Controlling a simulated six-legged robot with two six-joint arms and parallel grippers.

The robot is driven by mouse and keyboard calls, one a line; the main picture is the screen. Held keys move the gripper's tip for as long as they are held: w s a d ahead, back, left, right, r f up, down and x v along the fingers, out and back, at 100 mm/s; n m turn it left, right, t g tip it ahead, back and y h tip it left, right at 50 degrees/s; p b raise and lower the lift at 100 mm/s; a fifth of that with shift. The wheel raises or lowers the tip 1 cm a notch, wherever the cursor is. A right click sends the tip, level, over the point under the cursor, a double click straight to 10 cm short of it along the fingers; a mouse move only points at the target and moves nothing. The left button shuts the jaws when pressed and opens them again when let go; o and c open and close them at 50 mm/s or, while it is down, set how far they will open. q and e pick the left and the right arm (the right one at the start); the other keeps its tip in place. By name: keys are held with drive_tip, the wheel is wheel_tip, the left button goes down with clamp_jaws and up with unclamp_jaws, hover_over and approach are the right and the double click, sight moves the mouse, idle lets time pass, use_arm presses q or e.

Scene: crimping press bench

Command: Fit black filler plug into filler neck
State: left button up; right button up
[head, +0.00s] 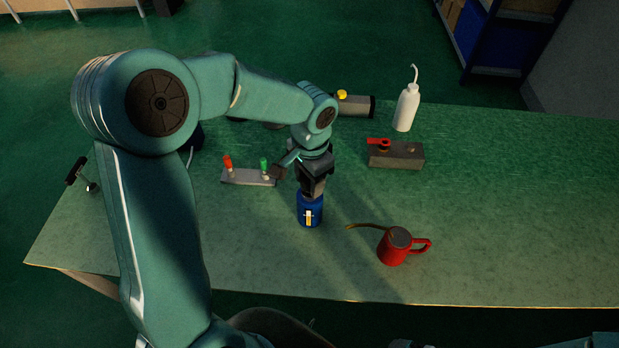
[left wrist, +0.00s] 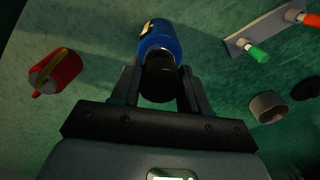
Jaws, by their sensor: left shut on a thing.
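My left gripper (head: 312,189) points down over a small blue reservoir (head: 304,211) with a pale sight strip on its side. In the left wrist view the gripper is shut on the black filler plug (left wrist: 160,82), a round black piece between the two fingers. The blue reservoir (left wrist: 160,36) shows just beyond the plug there. My right gripper is not in view.
A red oil can (head: 393,248) with a long spout stands right of the reservoir. A plate with red and green levers (head: 247,178) lies to its left. Behind are a red-lever block (head: 396,155), a white squeeze bottle (head: 406,108) and a yellow-button block (head: 356,106). The bench's right side is clear.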

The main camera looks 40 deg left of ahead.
use_arm(q)
drive_tip(key=shift+f+b, duration=0.65)
drive_tip(key=shift+f, duration=0.1)
idle(0.6)
drive_tip(key=shift+r, duration=0.2)
drive_tip(key=shift+r+p, duration=0.3)
drive_tip(key=shift+p, duration=0.05)
drive_tip(key=shift+f+b, duration=0.25)
drive_tip(key=shift+b, duration=0.1)
idle(1.4)
drive_tip(key=shift+f, duration=0.3)
drive_tip(key=shift+r, duration=0.2)
drive_tip(key=shift+r, duration=0.35)
